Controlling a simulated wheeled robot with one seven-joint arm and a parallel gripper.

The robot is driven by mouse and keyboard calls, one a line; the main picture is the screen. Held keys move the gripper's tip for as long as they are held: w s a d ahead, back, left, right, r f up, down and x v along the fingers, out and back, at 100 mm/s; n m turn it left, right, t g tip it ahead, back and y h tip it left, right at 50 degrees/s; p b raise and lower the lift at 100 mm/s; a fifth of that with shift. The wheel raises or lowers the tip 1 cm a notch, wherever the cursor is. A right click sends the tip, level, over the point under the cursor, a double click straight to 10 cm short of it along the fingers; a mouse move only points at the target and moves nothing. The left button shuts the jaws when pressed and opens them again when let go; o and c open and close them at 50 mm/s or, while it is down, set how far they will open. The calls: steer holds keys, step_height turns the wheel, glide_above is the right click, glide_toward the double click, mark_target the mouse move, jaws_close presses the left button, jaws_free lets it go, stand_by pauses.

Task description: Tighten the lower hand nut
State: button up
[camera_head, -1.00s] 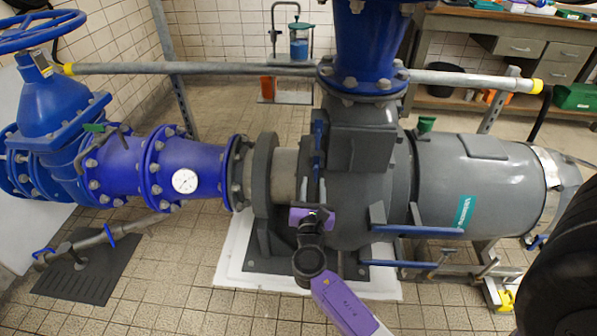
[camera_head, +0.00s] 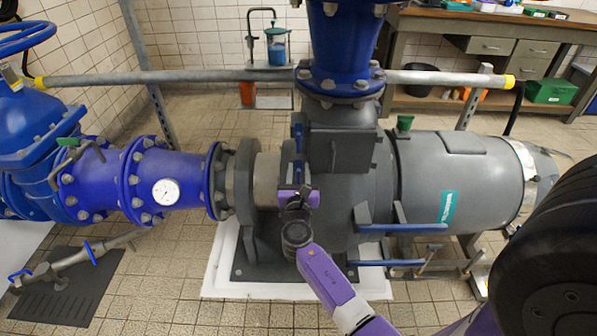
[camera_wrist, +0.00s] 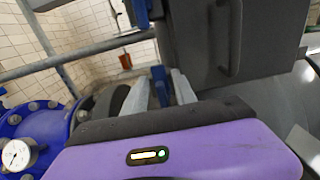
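The lower hand nut (camera_wrist: 158,76) is a small blue piece on the grey pump, seen in the wrist view between my two pale fingers. It also shows in the head view (camera_head: 300,171) just above my gripper. A second blue hand nut (camera_wrist: 141,13) sits higher, also visible in the head view (camera_head: 297,133). My gripper (camera_wrist: 161,88) has its fingers apart, one on each side of the lower nut. Whether they touch it cannot be told. In the head view my purple gripper (camera_head: 299,191) is close against the pump front and hides its own fingertips.
The grey pump casing (camera_head: 350,195) stands behind my gripper, with blue flanged piping (camera_head: 105,183) and a dial gauge (camera_head: 166,192) to its left. Blue bars (camera_head: 400,228) jut out at its lower right. A horizontal grey pipe (camera_head: 180,77) runs behind.

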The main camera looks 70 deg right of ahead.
jaws_close()
steer(key=m+b, duration=0.2)
steer(key=m, duration=0.1)
steer(key=shift+s+d+f+m, duration=0.2)
steer(key=shift+s+m, duration=0.1)
steer(key=shift+s, duration=0.1)
steer(key=shift+s+d+f+m+b, duration=0.1)
steer(key=shift+s+f+m+b, duration=0.3)
steer(key=shift+m+b, duration=1.65)
steer(key=shift+s+d+f+m+b, duration=0.1)
steer(key=shift+s+f+m+b, duration=0.25)
steer(key=shift+m+b, duration=1.75)
steer(key=shift+s+d+f+m+b, duration=0.15)
steer(key=shift+f+m+b, duration=0.7)
steer(key=shift+m, duration=2.1)
steer(key=shift+r+b, duration=0.3)
steer(key=shift+b, duration=0.05)
